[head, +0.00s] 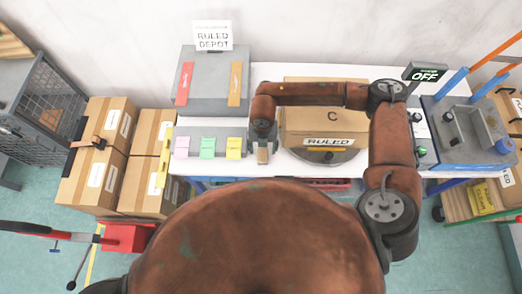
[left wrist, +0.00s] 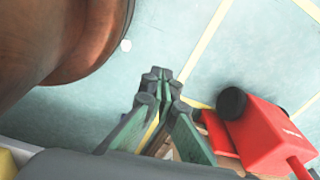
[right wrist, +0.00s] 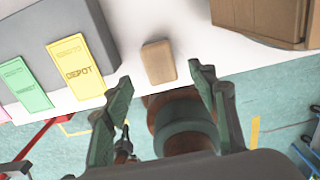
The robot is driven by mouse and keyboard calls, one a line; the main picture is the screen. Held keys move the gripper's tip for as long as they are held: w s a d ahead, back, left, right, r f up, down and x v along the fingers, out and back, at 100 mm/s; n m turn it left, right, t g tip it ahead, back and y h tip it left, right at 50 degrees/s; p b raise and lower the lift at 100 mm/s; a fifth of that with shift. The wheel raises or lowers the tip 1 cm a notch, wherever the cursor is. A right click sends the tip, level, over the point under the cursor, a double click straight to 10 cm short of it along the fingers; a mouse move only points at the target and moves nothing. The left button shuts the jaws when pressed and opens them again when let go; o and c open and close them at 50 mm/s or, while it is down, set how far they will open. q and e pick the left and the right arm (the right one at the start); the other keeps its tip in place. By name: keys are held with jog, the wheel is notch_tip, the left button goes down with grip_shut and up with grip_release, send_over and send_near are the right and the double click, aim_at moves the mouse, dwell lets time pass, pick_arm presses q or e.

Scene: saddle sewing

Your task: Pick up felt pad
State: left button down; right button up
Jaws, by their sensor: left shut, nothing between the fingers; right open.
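The felt pad (right wrist: 158,62) is a small tan rounded block lying flat on the white table near its front edge. In the head view, the pad (head: 262,156) shows just below the end of my right arm. My right gripper (right wrist: 161,78) is open and empty, with its fingertips apart on either side of the pad's near end in the picture. Whether they are level with the pad I cannot tell. My left gripper (left wrist: 158,75) is shut and empty over the floor, away from the table. It is not visible in the head view.
Pink, green and yellow cards (head: 234,148) sit on a grey block left of the pad. The grey depot stand (head: 213,75) is behind. A red object (left wrist: 265,130) is near my left gripper.

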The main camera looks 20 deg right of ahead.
aim_at(263, 153)
notch_tip(263, 153, down, 3)
notch_tip(263, 153, down, 2)
jog(key=shift+w+f+p, duration=0.15)
jog(key=shift+f+p, duration=0.05)
jog(key=shift+p, duration=0.15)
jog(key=shift+f, duration=0.45)
jog(key=c, duration=1.2)
jog(key=shift+c, duration=0.5)
jog(key=shift+r, duration=0.8)
pick_arm(q)
jog(key=s, duration=0.1)
jog(key=s+f+b, duration=0.1)
jog(key=s, duration=0.1)
jog(key=shift+s+a+b, duration=0.1)
jog(key=shift+b, duration=0.2)
pick_arm(e)
jog(key=s+a+r, duration=0.2)
jog(key=s+r, duration=0.3)
jog(key=s, duration=0.1)
jog(key=s+a+r, duration=0.2)
jog(key=s+r, duration=0.4)
jog(key=s, duration=0.1)
jog(key=shift+s+a+r, duration=0.15)
jog(key=shift+a+r, duration=0.1)
jog(key=shift+a, duration=0.1)
